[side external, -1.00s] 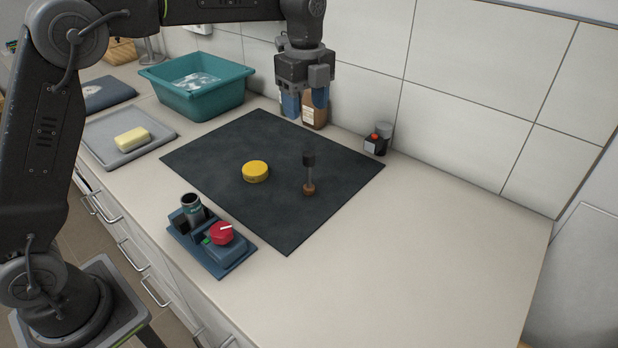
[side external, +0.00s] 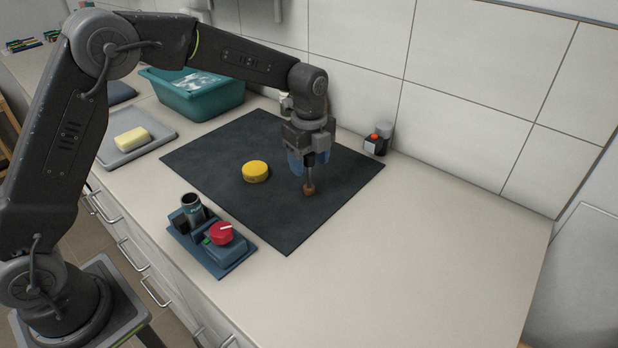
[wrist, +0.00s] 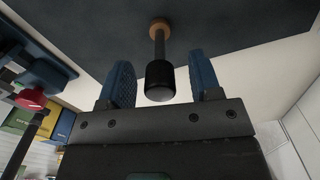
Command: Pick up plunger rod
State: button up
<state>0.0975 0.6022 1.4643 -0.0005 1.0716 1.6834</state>
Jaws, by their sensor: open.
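The plunger rod (side external: 308,180) stands upright on the dark mat (side external: 215,160), with a brown foot and a thin shaft. In the wrist view its black cap, the top of the plunger rod (wrist: 160,82), shows between the two blue fingers. My gripper (side external: 309,165) is open and points down over the rod, its fingers on either side of the rod's upper part. In the wrist view my gripper (wrist: 164,84) shows a gap between the cap and each finger.
A yellow round puck (side external: 255,171) lies on the mat to the left. A blue fixture (side external: 232,258) with a metal cup (side external: 192,207) and red knob (side external: 221,233) stands in front. A teal tub (side external: 200,100) and a small dark bottle (side external: 376,143) stand behind. The right counter is clear.

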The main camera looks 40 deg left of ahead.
jog(key=shift+f, duration=0.35)
jog(key=shift+c, duration=0.2)
jog(key=c, duration=1)
jog(key=shift+r, duration=0.1)
